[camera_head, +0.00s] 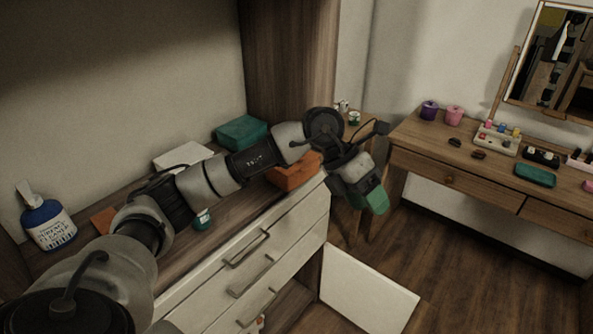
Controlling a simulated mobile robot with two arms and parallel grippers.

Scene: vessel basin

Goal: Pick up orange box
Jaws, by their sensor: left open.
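The orange box (296,176) sits on the wooden top of the drawer cabinet (286,240), near its right front corner. My left arm crosses in front of it and hides part of it. My left gripper (369,196), grey with green at its end, hangs just right of the box and beyond the cabinet's edge. It is open and apart from the box, pointing down and to the right. The space between its fingers is hard to see. My right gripper is out of view.
A teal box (241,132), a white box (183,156) and a blue cleaner bottle (47,222) stand on the cabinet. A flat orange item (103,220) lies at left. A cabinet door (366,289) hangs open below.

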